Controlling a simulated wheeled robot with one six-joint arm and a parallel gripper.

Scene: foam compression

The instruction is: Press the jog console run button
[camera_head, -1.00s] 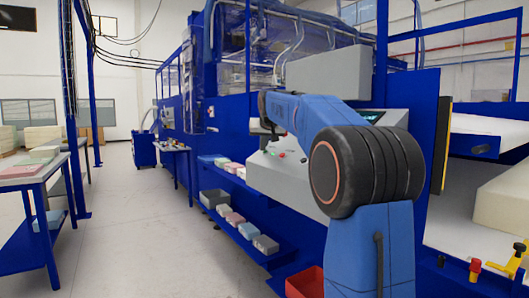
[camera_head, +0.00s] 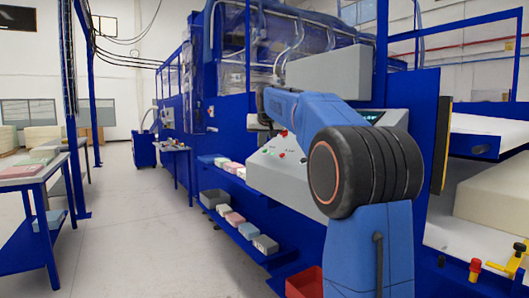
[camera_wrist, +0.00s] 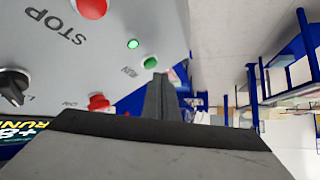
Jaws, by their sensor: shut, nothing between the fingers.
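The jog console (camera_head: 268,172) is a sloped grey box on the blue machine, left of my arm in the head view. In the wrist view its panel (camera_wrist: 120,25) fills the upper left. The green run button (camera_wrist: 150,63) sits beside the RUN label, with a bright green lamp (camera_wrist: 132,44) just above it. My gripper (camera_wrist: 160,82) is shut and empty, its fingertips just below the run button in the picture. I cannot tell whether they touch it. The fingers are not clearly visible in the head view.
A red STOP button (camera_wrist: 92,7), a red knob (camera_wrist: 99,102) and a black selector (camera_wrist: 14,86) share the panel. Blue shelves (camera_head: 248,246) with foam blocks and bins stand below left of the console. The floor (camera_head: 150,235) to the left is clear.

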